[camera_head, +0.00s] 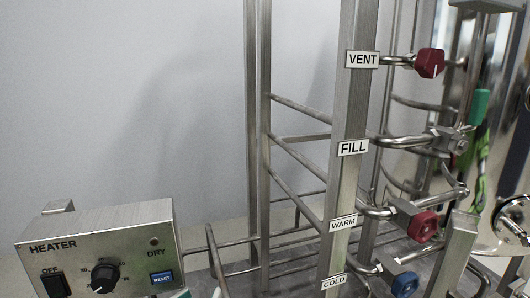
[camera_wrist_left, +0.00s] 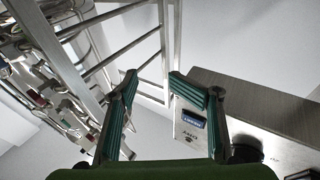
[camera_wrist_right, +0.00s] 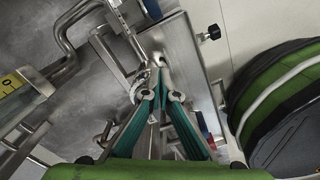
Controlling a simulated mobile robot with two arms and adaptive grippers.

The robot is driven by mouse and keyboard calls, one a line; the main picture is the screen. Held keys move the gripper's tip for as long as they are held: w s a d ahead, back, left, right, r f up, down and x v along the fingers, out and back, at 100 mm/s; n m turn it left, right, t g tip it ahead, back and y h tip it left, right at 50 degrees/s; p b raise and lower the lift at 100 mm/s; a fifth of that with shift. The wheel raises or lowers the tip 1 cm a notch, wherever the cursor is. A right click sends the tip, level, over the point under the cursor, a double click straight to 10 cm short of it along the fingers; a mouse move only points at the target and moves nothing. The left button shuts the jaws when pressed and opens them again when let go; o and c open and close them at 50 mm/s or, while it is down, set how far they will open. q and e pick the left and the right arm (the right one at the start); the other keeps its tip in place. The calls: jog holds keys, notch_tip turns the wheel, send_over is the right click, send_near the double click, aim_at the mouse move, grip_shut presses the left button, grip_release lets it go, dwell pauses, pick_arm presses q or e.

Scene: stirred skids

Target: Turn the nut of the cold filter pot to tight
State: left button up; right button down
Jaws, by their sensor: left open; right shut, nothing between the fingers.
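The COLD label (camera_head: 333,282) sits low on the upright post, with a blue knob (camera_head: 405,285) to its right. I cannot pick out the cold filter pot or its nut for certain in any view. My left gripper (camera_wrist_left: 152,78) is open and empty in the left wrist view; pipework stands to its left and the heater box (camera_wrist_left: 245,95) to its right. My right gripper (camera_wrist_right: 163,92) is shut with nothing between its fingers in the right wrist view. Its tips are close to metal pipe fittings, and I cannot tell whether they touch.
The heater box (camera_head: 100,245) stands at the lower left in the head view. A red VENT knob (camera_head: 430,63), a FILL label (camera_head: 352,148) and a red WARM knob (camera_head: 422,226) line the rack. Metal pipes crowd the right side. A black knob (camera_wrist_right: 210,33) shows in the right wrist view.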

pick_arm(q)
jog(key=shift+w+f, duration=0.1)
jog(key=shift+f, duration=0.45)
pick_arm(e)
jog(key=shift+s+a+f, duration=0.2)
jog(key=shift+s+f, duration=0.3)
jog(key=shift+s, duration=0.15)
pick_arm(q)
jog(key=shift+r, duration=0.25)
jog(key=s+a+f+g+y+p, duration=0.25)
jog(key=f+g, duration=0.25)
jog(key=f, duration=0.3)
jog(key=s+a+f+g+y+p, duration=0.1)
jog(key=s+f+g, duration=0.35)
jog(key=f, duration=0.45)
jog(key=s+a+f+g+p, duration=0.2)
jog(key=s+g, duration=0.1)
jog(key=s, duration=0.3)
jog(key=s+a+f+g+y+p, duration=0.1)
jog(key=s+a+f+g, duration=0.1)
jog(key=s, duration=0.4)
jog(key=shift+f+n+g+p, duration=0.3)
jog(key=shift+n+g+p, duration=0.1)
jog(key=shift+g, duration=0.35)
pick_arm(e)
notch_tip(320, 180, up, 6)
jog(key=d, duration=0.1)
jog(key=shift+w+r, duration=0.15)
jog(key=shift+r, duration=0.05)
